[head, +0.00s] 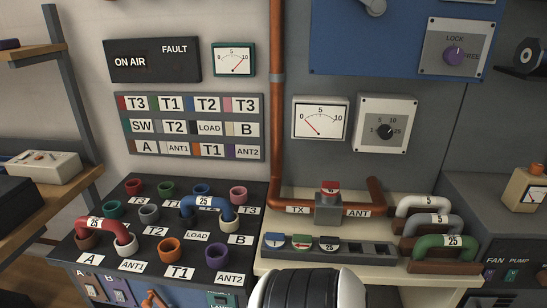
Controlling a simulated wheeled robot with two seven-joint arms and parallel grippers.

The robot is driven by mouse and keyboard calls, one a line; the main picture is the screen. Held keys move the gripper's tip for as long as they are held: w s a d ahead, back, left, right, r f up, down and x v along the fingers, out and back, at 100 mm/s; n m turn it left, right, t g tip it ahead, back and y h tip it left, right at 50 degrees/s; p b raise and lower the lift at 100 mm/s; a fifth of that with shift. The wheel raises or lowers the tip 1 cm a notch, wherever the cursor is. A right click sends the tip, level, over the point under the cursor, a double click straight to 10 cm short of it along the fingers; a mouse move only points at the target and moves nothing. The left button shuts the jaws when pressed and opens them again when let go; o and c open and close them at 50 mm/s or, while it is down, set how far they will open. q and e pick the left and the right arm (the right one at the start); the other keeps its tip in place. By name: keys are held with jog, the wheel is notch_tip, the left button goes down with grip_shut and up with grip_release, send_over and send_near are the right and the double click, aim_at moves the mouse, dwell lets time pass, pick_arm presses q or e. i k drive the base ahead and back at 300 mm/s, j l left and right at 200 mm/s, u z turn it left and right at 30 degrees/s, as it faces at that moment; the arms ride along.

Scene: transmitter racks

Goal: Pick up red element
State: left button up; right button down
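A small red-topped element (331,187) sits in the grey block (328,209) on the copper pipe between the TX and ANT labels. Its lower part is hidden in the block. The slots to the right look empty. A red U-shaped link marked 25 (102,226) also stands on the dark socket panel (197,261) at left. Neither of my grippers shows in this view.
A blue-banded U-link (207,203) bridges two sockets on the dark panel. White, grey and green U-links (443,243) stand at the right of the cream bench top (388,197). The vertical copper pipe (277,100) runs up the wall, with meters beside it.

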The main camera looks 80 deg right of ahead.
aim_at(328, 188)
jog(key=z, duration=0.9)
jog(key=k+z, duration=0.1)
jog(key=z, duration=0.85)
jog(key=k+z, duration=0.1)
jog(key=z, duration=0.8)
jog(key=j+z, duration=0.25)
jog(key=j, duration=0.3)
